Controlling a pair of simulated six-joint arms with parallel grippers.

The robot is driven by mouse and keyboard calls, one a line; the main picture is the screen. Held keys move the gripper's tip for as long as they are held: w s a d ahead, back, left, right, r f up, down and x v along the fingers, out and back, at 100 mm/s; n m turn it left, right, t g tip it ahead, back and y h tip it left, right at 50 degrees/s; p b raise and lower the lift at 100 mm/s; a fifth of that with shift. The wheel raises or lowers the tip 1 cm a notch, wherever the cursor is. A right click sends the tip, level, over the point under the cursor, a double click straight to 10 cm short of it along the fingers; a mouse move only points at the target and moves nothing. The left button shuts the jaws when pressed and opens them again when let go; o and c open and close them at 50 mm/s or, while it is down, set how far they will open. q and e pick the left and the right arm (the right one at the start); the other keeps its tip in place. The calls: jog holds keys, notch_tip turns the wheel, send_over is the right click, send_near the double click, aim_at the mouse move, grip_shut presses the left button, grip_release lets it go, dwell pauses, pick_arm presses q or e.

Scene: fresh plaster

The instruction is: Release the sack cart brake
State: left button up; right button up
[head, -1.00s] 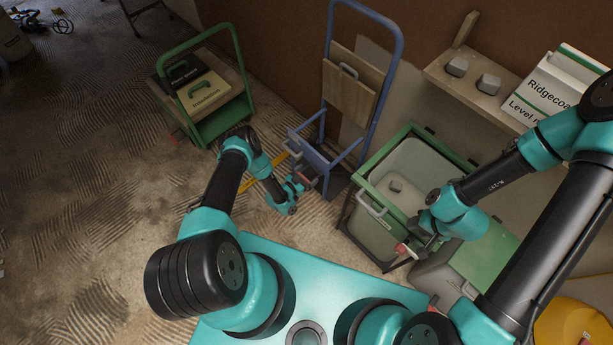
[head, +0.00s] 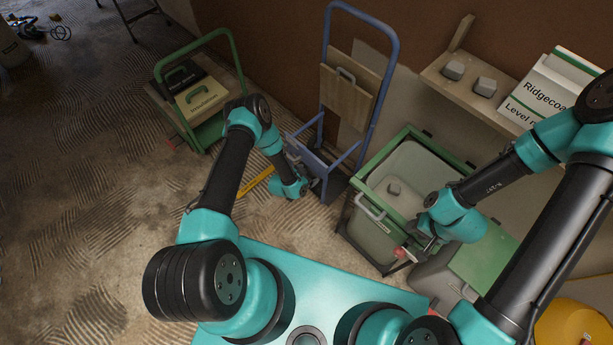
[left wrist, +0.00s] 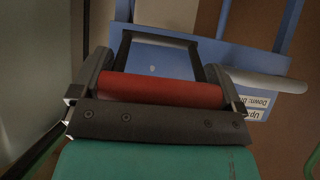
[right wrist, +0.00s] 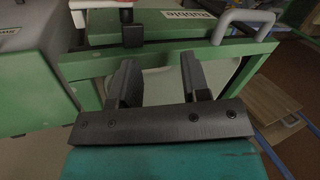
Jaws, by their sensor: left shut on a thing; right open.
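The blue sack cart (head: 327,40) stands upright against the wall in the head view, with a wooden panel (head: 345,93) on its frame. Its blue lower part (left wrist: 152,62) fills the upper left wrist view. A red bar (left wrist: 160,91) on a dark bracket lies across between the fingers of my left gripper (left wrist: 162,84), which is shut on it. In the head view the left gripper (head: 308,180) is at the cart's low front, its fingers mostly hidden. My right gripper (right wrist: 160,80) is open and empty beside the green-framed bin cart (right wrist: 72,65).
The green-framed bin cart also shows in the head view (head: 373,168), right of the sack cart. A green trolley with cases (head: 201,96) stands left. A shelf (head: 440,72) is on the wall. A label (left wrist: 257,107) is on the blue part. Bare floor lies at left.

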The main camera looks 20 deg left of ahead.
pick_arm(q)
jog(key=o, duration=0.9)
jog(key=v, duration=1.7)
jog(key=shift+s+r, duration=0.1)
jog(key=shift+s, duration=0.1)
jog(key=s+d+r+n+g, duration=0.1)
jog(key=s+r+n+g, duration=0.1)
jog(key=r, duration=0.4)
jog(key=s+d+r+n+g, duration=0.1)
jog(key=s+r+n+g, duration=0.1)
jog(key=s+r+g, duration=0.2)
jog(key=s+d+r+n+g+y, duration=0.1)
jog(key=s+d+r+n+g, duration=0.1)
jog(key=r, duration=0.6)
jog(key=shift+s+n+g, duration=0.4)
jog(key=shift+n, duration=0.2)
